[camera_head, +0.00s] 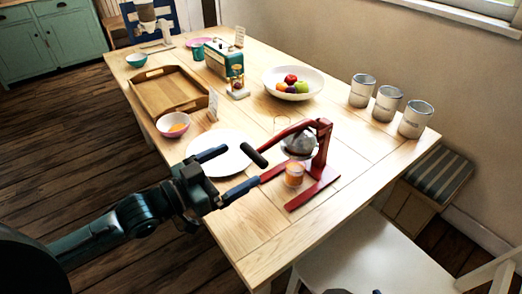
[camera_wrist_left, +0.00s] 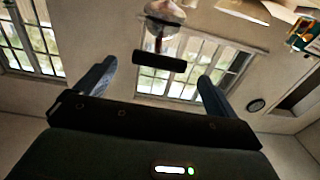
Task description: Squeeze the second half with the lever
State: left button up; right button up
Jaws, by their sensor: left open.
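The red juice press (camera_head: 322,160) stands on the table with a grey metal squeezing head (camera_head: 300,145). Its lever reaches left and ends in a black handle (camera_head: 254,155), which also shows in the left wrist view (camera_wrist_left: 160,60). My left gripper (camera_head: 243,165) is open, with the handle just in front of and between its spread fingers in the wrist view (camera_wrist_left: 158,70), not clasped. A glass of orange juice (camera_head: 294,175) stands below the head. Whether a half lies inside the head is hidden. A small bowl (camera_head: 173,132) holds something orange.
A white plate (camera_head: 232,165) lies behind my left gripper. A wooden tray (camera_head: 150,100), a fruit bowl (camera_head: 270,84) and several grey-white canisters (camera_head: 414,121) stand farther off. A white chair (camera_head: 370,255) is at the near edge. The table's front left is clear.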

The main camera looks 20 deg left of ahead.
aim_at(261, 153)
pick_arm(q)
jog(key=x, duration=0.8)
jog(key=shift+s+a, duration=0.1)
jog(key=shift+c, duration=0.3)
